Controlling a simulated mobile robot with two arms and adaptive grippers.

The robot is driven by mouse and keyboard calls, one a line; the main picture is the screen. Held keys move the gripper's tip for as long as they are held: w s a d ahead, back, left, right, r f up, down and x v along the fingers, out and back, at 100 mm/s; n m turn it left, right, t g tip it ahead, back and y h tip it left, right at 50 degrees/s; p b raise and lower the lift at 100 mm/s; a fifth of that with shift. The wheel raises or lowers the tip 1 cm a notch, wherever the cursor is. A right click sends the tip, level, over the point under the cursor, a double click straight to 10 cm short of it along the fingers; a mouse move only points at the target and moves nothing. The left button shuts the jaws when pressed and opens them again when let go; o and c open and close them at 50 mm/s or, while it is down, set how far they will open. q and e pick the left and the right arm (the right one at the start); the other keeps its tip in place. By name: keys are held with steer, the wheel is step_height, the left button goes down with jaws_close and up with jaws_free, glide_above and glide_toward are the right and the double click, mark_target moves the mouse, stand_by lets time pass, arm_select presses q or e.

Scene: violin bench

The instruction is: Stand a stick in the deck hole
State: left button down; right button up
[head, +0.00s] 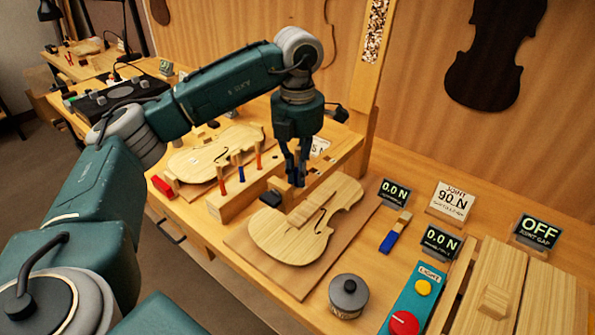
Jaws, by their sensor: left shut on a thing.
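My left gripper (298,168) points straight down over the right part of a long wooden block (226,207), behind the near violin plate. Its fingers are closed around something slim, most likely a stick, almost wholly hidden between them. I cannot tell whether its lower end is in a hole or above the wood. Several other sticks stand upright in the block, left of the gripper: one with a red end (222,181), one with blue (240,167), one with orange (258,156). The deck hole cannot be made out. My right gripper is not in view.
The near violin plate (275,236) lies on a board, with a wooden bar on it. Another plate (205,156) lies behind left. A round tin (348,296), a teal button box (410,305) and small displays (394,193) stand right. A wooden post (368,75) rises behind the gripper.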

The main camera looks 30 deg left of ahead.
mark_target(298, 148)
arm_select(q)
steer(key=shift+f, duration=0.25)
steer(key=c, duration=1.8)
jaws_free()
steer(key=shift+s, duration=0.1)
steer(key=shift+o, duration=0.2)
step_height(298, 148, up, 12)
steer(key=shift+r, duration=0.15)
